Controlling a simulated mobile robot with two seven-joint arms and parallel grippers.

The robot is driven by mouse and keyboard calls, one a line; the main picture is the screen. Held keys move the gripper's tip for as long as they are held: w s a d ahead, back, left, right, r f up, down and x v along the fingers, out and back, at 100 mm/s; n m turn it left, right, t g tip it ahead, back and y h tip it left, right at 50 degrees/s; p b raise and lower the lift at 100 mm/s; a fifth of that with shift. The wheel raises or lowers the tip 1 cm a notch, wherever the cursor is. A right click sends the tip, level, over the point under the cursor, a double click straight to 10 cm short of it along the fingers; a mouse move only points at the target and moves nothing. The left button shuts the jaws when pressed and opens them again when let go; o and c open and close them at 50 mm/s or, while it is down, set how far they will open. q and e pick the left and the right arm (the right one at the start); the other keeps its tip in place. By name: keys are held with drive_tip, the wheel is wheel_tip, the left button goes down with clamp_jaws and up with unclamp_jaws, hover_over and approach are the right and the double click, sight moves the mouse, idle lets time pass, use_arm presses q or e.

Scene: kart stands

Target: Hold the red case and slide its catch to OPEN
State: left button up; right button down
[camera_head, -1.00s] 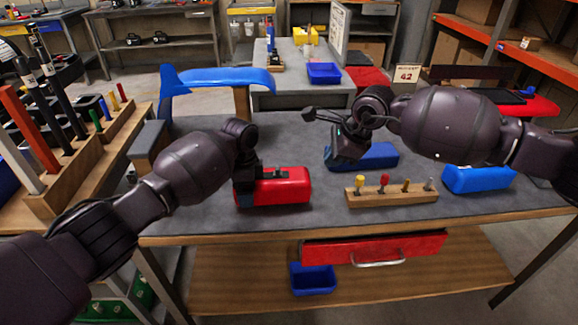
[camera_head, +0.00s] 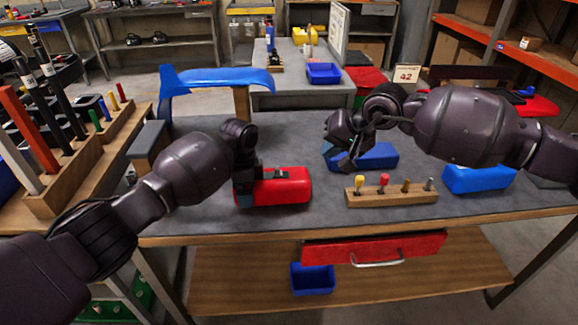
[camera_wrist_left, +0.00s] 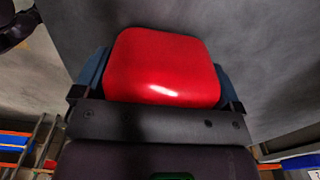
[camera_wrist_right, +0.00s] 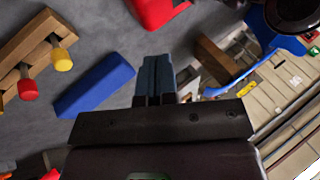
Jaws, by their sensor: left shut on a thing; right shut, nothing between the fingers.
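The red case (camera_head: 285,188) lies on the grey bench top, left of the middle. A dark catch (camera_head: 279,171) sits in a strip on its top; its exact position is too small to tell. My left gripper (camera_head: 245,192) is shut on the left end of the case. In the left wrist view the red case (camera_wrist_left: 165,68) fills the space between the fingers.
A blue case (camera_head: 375,156) lies behind the wooden peg block (camera_head: 392,197) with coloured pegs. Another blue case (camera_head: 478,179) is at the right. A blue fairing (camera_head: 215,78) stands at the back left. Bare bench separates the red case from the peg block.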

sight(282, 171)
drive_tip(key=n, duration=0.3)
drive_tip(key=shift+a+r, duration=0.1)
idle(0.3)
drive_tip(key=x, duration=0.9)
drive_tip(key=shift+w+a, duration=0.15)
drive_tip(key=a, duration=0.1)
drive_tip(key=a+f, duration=0.1)
drive_tip(key=a, duration=0.1)
drive_tip(key=shift+w, duration=0.1)
drive_tip(key=shift+a, duration=0.6)
drive_tip(key=shift+r, duration=0.1)
